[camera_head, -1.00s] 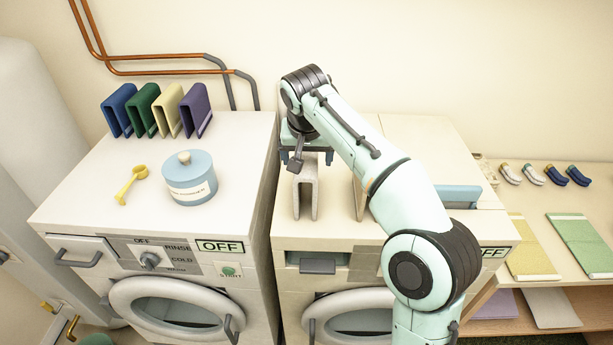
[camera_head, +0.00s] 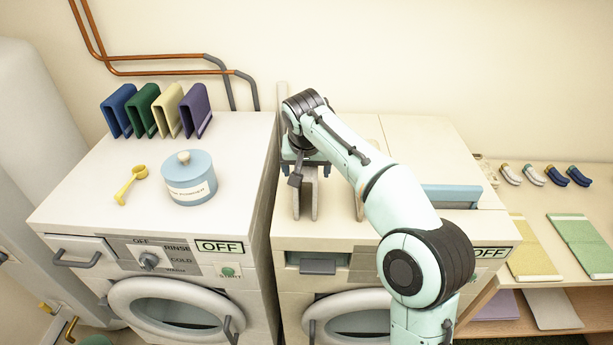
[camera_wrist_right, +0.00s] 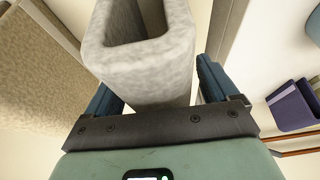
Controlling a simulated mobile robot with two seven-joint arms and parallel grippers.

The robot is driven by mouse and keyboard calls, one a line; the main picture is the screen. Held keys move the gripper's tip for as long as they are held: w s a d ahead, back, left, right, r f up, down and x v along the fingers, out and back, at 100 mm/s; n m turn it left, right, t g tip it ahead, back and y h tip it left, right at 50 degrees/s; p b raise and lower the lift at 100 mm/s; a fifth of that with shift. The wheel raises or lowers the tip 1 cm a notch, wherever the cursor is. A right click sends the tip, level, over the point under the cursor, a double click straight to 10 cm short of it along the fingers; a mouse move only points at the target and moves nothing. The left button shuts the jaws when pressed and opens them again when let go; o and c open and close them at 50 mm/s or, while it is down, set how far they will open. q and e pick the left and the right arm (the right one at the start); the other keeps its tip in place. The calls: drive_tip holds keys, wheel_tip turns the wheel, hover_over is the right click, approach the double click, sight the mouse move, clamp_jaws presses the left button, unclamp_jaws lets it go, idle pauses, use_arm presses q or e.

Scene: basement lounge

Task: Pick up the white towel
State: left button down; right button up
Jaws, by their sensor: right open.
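The white towel (camera_head: 305,204), greyish and folded into a standing upside-down U, stands on top of the right-hand machine. My right gripper (camera_head: 305,166) points down over its upper part, which it hides in the head view. In the right wrist view the towel (camera_wrist_right: 140,62) fills the space between the two blue fingers of the open right gripper (camera_wrist_right: 160,92), one finger on each side. I cannot tell whether the fingers touch it. My left gripper is not in view.
A beige upright piece (camera_head: 360,203) stands just right of the towel, partly behind my arm. The left machine carries a blue powder jar (camera_head: 189,180), a yellow scoop (camera_head: 131,184) and several coloured folded towels (camera_head: 157,110). A shelf (camera_head: 535,203) with folded cloths is at right.

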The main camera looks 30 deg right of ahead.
drive_tip(key=shift+f, duration=0.2)
drive_tip(key=shift+c, duration=0.3)
drive_tip(key=c, duration=1.1)
drive_tip(key=shift+r, duration=0.1)
